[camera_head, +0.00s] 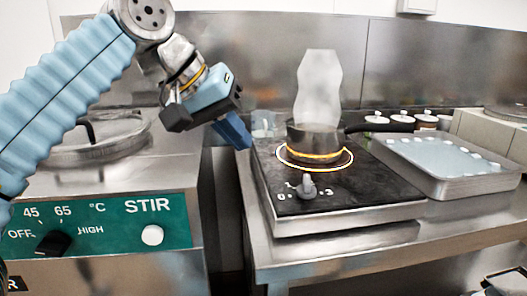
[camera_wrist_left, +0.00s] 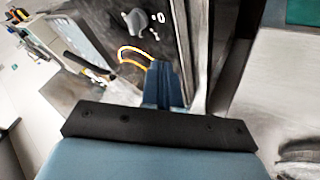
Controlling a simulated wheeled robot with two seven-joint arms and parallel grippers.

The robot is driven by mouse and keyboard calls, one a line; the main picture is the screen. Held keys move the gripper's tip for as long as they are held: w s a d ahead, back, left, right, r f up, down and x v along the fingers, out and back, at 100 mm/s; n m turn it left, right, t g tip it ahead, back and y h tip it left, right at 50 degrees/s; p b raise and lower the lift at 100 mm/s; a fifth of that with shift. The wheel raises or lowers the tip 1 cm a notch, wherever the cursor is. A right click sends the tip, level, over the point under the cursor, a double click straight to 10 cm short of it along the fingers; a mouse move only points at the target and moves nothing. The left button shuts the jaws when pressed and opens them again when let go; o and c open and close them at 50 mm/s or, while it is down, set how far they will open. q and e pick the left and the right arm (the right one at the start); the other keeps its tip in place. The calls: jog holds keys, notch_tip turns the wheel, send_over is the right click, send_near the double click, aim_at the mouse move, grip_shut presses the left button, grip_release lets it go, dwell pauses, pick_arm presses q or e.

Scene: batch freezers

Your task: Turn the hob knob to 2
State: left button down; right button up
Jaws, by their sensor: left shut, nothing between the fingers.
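The hob knob (camera_head: 306,187) is a grey knob standing on the front of the black hob (camera_head: 355,193). White marks 0, 1 and 3 show around it; I cannot make out a 2 or exactly where the knob points. It also shows in the left wrist view (camera_wrist_left: 133,22), beyond the fingertips and to the left. My left gripper (camera_head: 240,140) is shut and empty, in the air near the hob's back left corner, apart from the knob. Its blue fingers (camera_wrist_left: 163,80) show together in the left wrist view. My right gripper is in neither view.
A dark pot (camera_head: 313,138) with steam above it stands on the hob's glowing ring, its handle pointing right. A metal tray (camera_head: 450,187) lies right of the hob. A machine with a green STIR panel (camera_head: 110,222) stands left, across a narrow gap.

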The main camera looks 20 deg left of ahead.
aim_at(307, 186)
pick_arm(q)
jog(key=b+x, duration=0.1)
jog(key=x, duration=0.4)
jog(key=b+x, duration=0.1)
jog(key=x, duration=0.4)
jog(key=shift+s+a+f, duration=0.1)
jog(key=shift+s+f, duration=0.1)
jog(key=shift+s, duration=0.05)
jog(key=shift+w+d+r+p, duration=0.15)
jog(key=shift+w+d, duration=0.1)
jog(key=shift+d, duration=0.35)
jog(key=shift+w+d+p, duration=0.15)
jog(key=shift+w+d, duration=0.05)
jog(key=shift+d, duration=0.45)
jog(key=shift+w+d, duration=0.25)
jog(key=shift+d, duration=0.45)
